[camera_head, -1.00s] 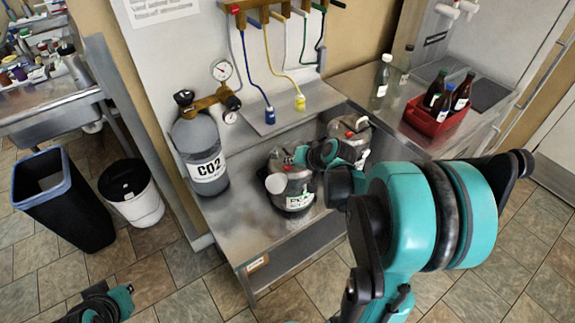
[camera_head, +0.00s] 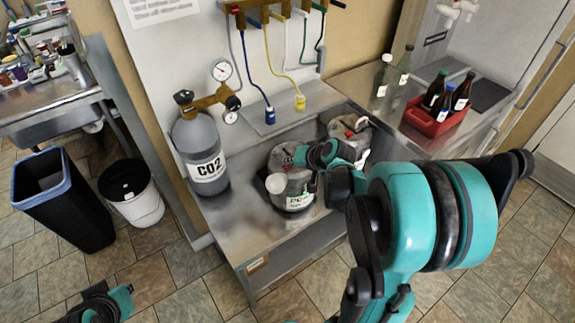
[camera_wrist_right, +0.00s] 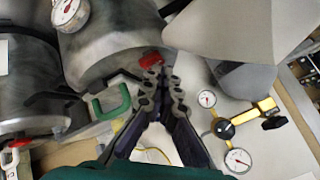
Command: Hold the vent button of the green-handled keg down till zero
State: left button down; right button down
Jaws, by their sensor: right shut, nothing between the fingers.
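The green-handled keg (camera_head: 278,206) stands on the steel bench, partly covered by my right arm. In the right wrist view its metal body (camera_wrist_right: 108,42) fills the upper left, with the green handle (camera_wrist_right: 110,103) at its edge and a round gauge (camera_wrist_right: 70,12) on it. The gauge's needle is too small to read. The red vent button (camera_wrist_right: 151,60) sits right at the fingertips of my right gripper (camera_wrist_right: 162,78). The gripper is shut and empty. I cannot tell whether the button is pressed in. My left gripper's fingers are not in view.
A second keg (camera_head: 357,126) stands close behind. A grey CO2 cylinder (camera_head: 196,140) with brass regulator stands left on the bench. Hoses hang above. A red crate (camera_head: 425,121) of bottles and two loose bottles stand at the right. Two bins are on the floor at left.

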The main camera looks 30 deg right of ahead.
aim_at(289, 168)
jog(key=shift+r+p, duration=0.8)
jog(key=shift+r, duration=0.2)
notch_tip(289, 168, up, 5)
jog(key=p, duration=0.4)
dwell(0.4)
jog(key=s+a+r+n+g+h, duration=0.1)
jog(key=s+a+r+n, duration=0.2)
jog(key=s+a+n, duration=0.4)
jog(key=s+a, duration=0.8)
jog(key=s, duration=0.3)
jog(key=shift+a+r+g+h, duration=0.15)
jog(key=shift+a+g+h, duration=0.15)
jog(key=shift+g, duration=0.1)
